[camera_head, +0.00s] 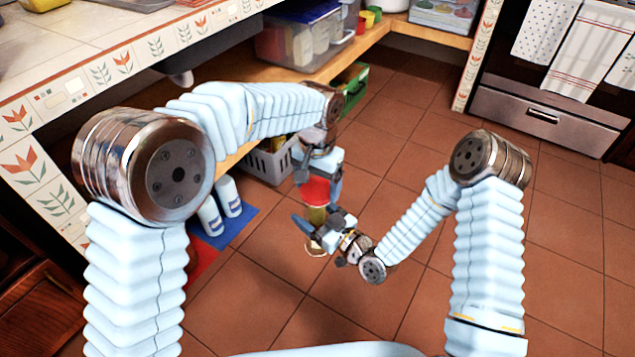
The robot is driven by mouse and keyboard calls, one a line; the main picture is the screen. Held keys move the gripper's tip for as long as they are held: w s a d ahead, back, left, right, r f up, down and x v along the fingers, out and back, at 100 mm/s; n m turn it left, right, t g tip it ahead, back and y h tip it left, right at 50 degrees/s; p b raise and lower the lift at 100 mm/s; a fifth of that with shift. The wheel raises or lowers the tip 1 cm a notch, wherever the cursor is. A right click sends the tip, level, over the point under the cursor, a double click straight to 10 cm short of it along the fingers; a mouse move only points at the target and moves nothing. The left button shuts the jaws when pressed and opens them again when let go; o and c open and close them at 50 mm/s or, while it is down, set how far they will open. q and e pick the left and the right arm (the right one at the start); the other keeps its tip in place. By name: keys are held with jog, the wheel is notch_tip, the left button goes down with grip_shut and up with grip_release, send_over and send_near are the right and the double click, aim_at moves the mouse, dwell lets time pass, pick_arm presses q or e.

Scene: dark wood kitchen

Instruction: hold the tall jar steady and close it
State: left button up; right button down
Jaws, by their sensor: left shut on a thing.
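The tall jar (317,214) is upright between my two grippers, in the middle of the view. It has a red upper part and a yellowish-olive part below. My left gripper (317,181) comes down from above and is shut on the red upper part. I cannot tell whether this red part is a separate lid. My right gripper (322,226) reaches in from the lower right, with its fingers around the lower part. Its grip is too small and covered to judge. A thin pale ring (315,248) shows just below it; I cannot tell what it belongs to.
A tiled counter (120,68) runs along the left. A low wooden shelf (345,62) holds a clear bin with a blue lid (300,38). Below are a grey basket (268,163) and white bottles (228,196) on a blue mat (238,228). The oven (540,115) is at upper right. Floor at right is clear.

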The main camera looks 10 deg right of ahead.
pick_arm(q)
jog(key=o, duration=1.1)
jog(key=shift+c, duration=0.2)
notch_tip(320, 180, up, 12)
jog(key=w+a+f+n+t+h, duration=0.1)
jog(key=w+a+f+n, duration=0.15)
jog(key=f, duration=0.65)
jog(key=w+a+f+n+h, duration=0.1)
jog(key=w+a+f+n, duration=0.15)
jog(key=f, duration=0.55)
jog(key=w+a+f+n+t+h, duration=0.1)
jog(key=w+a+f+n, duration=0.15)
jog(key=f, duration=0.65)
jog(key=s+a+f+n, duration=0.1)
jog(key=s+a+f, duration=0.3)
jog(key=s+f, duration=0.45)
jog(key=s+a+f+n, duration=0.1)
jog(key=s+a+f, duration=0.4)
jog(key=s+f, duration=0.3)
jog(key=s+r+g+h, duration=0.1)
jog(key=s, duration=0.9)
jog(key=shift+r, duration=0.15)
